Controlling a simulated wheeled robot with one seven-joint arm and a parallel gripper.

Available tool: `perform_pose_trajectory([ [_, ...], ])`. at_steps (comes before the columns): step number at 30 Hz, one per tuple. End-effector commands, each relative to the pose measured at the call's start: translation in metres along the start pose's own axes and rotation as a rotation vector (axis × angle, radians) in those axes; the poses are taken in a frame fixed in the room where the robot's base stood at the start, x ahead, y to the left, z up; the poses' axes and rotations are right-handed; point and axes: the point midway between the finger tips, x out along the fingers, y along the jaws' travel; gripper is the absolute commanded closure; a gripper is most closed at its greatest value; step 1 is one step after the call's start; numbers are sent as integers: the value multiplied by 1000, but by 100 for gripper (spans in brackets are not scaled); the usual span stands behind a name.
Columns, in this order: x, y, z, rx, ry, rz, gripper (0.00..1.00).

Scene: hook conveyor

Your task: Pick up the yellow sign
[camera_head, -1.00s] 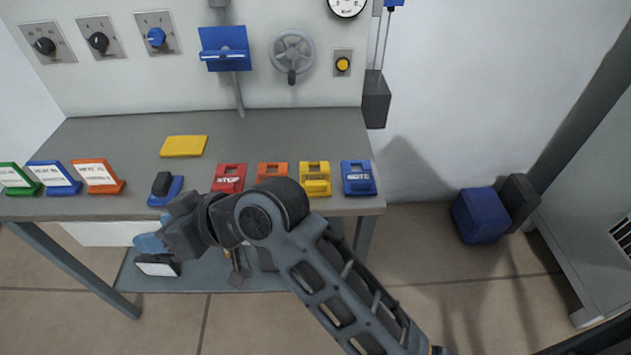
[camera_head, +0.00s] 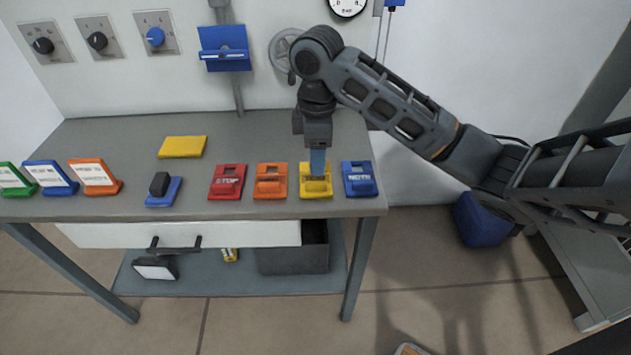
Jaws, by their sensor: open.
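The yellow sign (camera_head: 309,192) stands near the front edge of the table, between an orange sign (camera_head: 270,181) and a blue sign (camera_head: 358,179). My gripper (camera_head: 317,174) points straight down directly over the yellow sign, its fingers overlapping the sign's upper part in the picture. The jaws are open. I cannot tell whether the fingers touch the sign or straddle its raised part, as they hide it. A flat yellow plate (camera_head: 183,147) lies farther back on the table at the left.
A red sign (camera_head: 227,182) stands left of the orange one. A blue block with a black handle (camera_head: 162,190) and several labelled signs (camera_head: 95,177) are farther left. A handwheel (camera_head: 283,50) is on the wall behind my arm.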

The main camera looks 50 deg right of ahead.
Motion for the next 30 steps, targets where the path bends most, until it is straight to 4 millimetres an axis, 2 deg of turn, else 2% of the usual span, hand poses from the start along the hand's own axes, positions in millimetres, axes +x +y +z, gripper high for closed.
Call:
perform_pose_trajectory([
  [3, 16, -1, -1, 1, 1, -4, 53],
  [18, 70, 1, -2, 0, 1, -1, 53],
  [26, 73, 1, -2, 0, 2, 0, 53],
  [30, 73, 1, -2, -1, 3, 0, 66],
])
